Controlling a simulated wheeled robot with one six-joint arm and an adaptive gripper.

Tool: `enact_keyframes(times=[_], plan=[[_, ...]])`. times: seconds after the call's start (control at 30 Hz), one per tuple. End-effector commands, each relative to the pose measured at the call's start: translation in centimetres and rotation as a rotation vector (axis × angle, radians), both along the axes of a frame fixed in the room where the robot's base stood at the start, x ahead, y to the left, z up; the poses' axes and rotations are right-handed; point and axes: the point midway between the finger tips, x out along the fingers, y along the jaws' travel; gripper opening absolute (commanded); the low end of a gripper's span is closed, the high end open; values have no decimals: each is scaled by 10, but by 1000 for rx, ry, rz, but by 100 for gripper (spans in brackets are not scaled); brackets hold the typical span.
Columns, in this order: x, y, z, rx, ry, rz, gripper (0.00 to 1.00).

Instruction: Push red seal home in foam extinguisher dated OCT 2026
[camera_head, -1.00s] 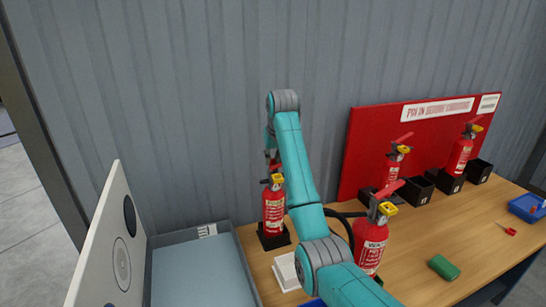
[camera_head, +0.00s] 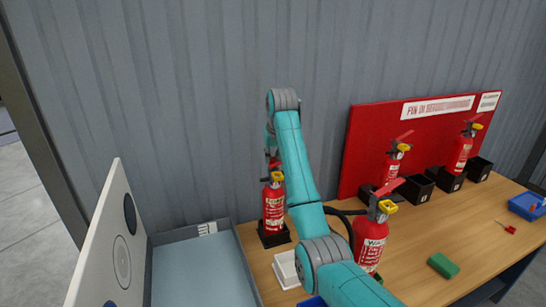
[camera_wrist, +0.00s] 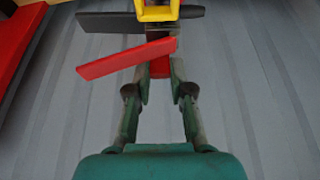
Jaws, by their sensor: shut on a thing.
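A red extinguisher (camera_head: 273,212) stands upright in a black holder at the left end of the bench. Its label is too small to read for type or date. In the wrist view its yellow part (camera_wrist: 157,12), black handle (camera_wrist: 105,22) and slanted red lever (camera_wrist: 110,63) show at the top. My gripper (camera_wrist: 159,75) is at the extinguisher's head, its fingers shut on a small red piece, apparently the red seal (camera_wrist: 160,68). The red lever partly covers this piece, so how far in it sits cannot be told. In the head view my arm largely hides the gripper.
Another extinguisher (camera_head: 370,243) stands close right of my arm. Two more stand by the red board (camera_head: 415,145), near black holders. A green block (camera_head: 443,265), a red piece (camera_head: 507,227) and a blue tray (camera_head: 525,206) lie at right. A grey-blue tray (camera_head: 200,275) and a white panel (camera_head: 105,245) stand at left.

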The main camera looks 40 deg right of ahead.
Motion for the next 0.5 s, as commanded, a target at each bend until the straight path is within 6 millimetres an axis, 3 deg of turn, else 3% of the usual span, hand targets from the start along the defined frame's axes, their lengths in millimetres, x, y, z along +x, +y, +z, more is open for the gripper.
enact_keyframes(times=[0.5], plan=[[-1, 0, -6, 1, 3, 0, 0]])
